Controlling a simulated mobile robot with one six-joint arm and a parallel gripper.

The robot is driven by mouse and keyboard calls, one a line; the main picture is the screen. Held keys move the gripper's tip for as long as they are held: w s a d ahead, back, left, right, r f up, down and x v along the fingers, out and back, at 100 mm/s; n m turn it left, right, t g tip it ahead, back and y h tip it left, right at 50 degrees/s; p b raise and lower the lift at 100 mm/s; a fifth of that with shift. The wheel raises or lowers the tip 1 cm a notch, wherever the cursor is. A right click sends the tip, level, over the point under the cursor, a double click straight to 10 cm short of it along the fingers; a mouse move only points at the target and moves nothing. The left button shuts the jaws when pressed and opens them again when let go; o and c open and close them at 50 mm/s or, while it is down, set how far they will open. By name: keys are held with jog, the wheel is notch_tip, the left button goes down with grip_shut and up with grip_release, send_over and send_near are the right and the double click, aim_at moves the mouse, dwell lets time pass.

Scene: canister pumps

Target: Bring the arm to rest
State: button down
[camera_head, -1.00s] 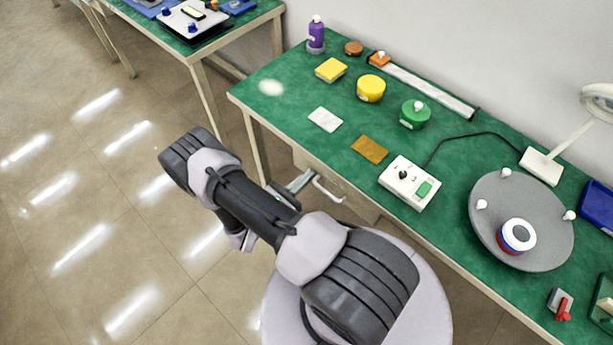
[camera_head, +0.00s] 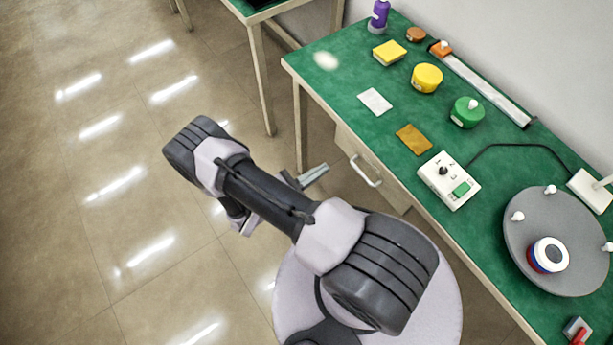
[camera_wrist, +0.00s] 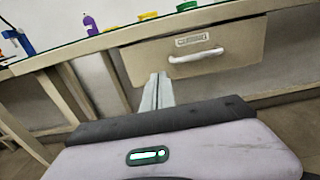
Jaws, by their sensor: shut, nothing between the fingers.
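My gripper (camera_head: 313,175) shows in the head view beside the table's front edge, at the left of the drawer, over the floor. Its two grey fingers lie together, shut, with nothing between them. My folded arm fills the lower middle of the head view and hides part of the floor.
The green table (camera_head: 345,125) carries a yellow canister (camera_head: 427,77), a green canister (camera_head: 467,112), a control box (camera_head: 448,180) and a grey turntable (camera_head: 585,230). The drawer (camera_head: 352,160) has a white handle (camera_head: 366,172). Open floor (camera_head: 60,230) lies at the left.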

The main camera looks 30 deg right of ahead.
jog(key=a, duration=0.5)
jog(key=s+a+r+m+t+y, duration=0.1)
jog(key=r+m+y, duration=0.5)
jog(key=r, duration=0.7)
jog(key=s+a+r+m+t+y, duration=0.2)
jog(key=s+a+r+m+y, duration=0.2)
jog(key=r+m, duration=0.5)
jog(key=s+a+r+m+t+y, duration=0.1)
jog(key=s+a+r+m+y, duration=0.2)
jog(key=r, duration=1.4)
jog(key=a+m+y, duration=0.3)
jog(key=m+y, duration=0.2)
jog(key=y, duration=0.2)
jog(key=shift+s+a+r+t, duration=0.15)
jog(key=shift+s+r+t, duration=0.1)
jog(key=shift+r+t, duration=0.05)
